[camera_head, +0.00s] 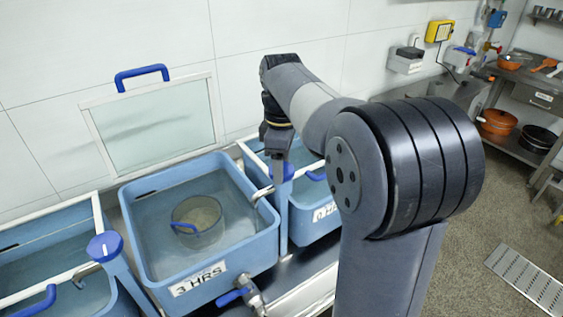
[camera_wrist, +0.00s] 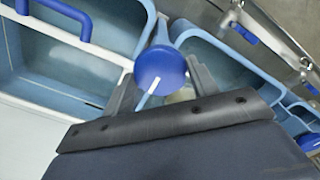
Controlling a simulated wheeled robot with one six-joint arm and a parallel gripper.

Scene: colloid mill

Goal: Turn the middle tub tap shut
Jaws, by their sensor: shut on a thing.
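The middle tub (camera_head: 190,268) is a blue basin labelled "3 HRS", holding water and a round basket (camera_head: 197,216). Its tap knob (camera_head: 286,172) is blue and tops a blue post at the tub's right side. A pale spout (camera_head: 262,193) reaches from the post over the middle tub. My gripper (camera_head: 280,160) points down onto this knob. In the wrist view the round knob (camera_wrist: 160,68) sits between my two fingers, with a white line on its top. My gripper is shut on it. My arm hides part of the right side.
Another blue tap knob (camera_head: 104,246) stands on a post between the left and middle tubs. A blue-handled valve (camera_head: 234,297) sticks out from the front of the middle tub. A glass panel (camera_head: 150,125) leans on the wall behind. Floor at right is open around a drain grate (camera_head: 527,278).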

